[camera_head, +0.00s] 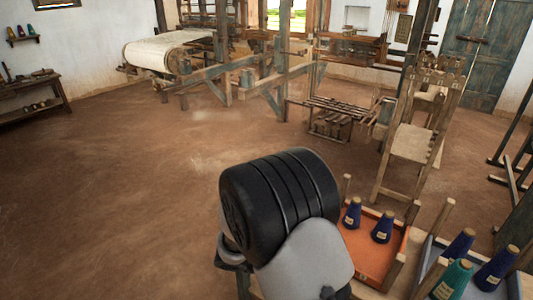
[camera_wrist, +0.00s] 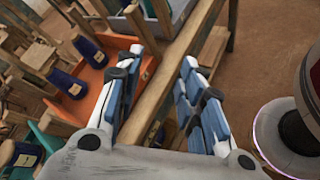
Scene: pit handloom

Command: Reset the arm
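My gripper (camera_wrist: 162,58) shows in the wrist view with its two blue-padded fingers spread apart and nothing held between them. A wooden rail (camera_wrist: 160,85) shows in the gap, beyond the fingers; I cannot tell how far. An orange tray (camera_wrist: 102,75) with dark blue yarn cones (camera_wrist: 65,82) lies to the left of the fingers. In the head view my arm's black joint and pale link fill the bottom middle, and my gripper is hidden there. The orange tray (camera_head: 372,262) is just right of the arm in that view.
A grey-blue tray (camera_head: 431,252) with blue cones and a teal cone (camera_head: 453,279) stands at bottom right. A wooden chair-like frame (camera_head: 412,143) stands behind the trays. The loom (camera_head: 228,85) is at the back, a bench (camera_head: 32,107) at far left. The earthen floor on the left is clear.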

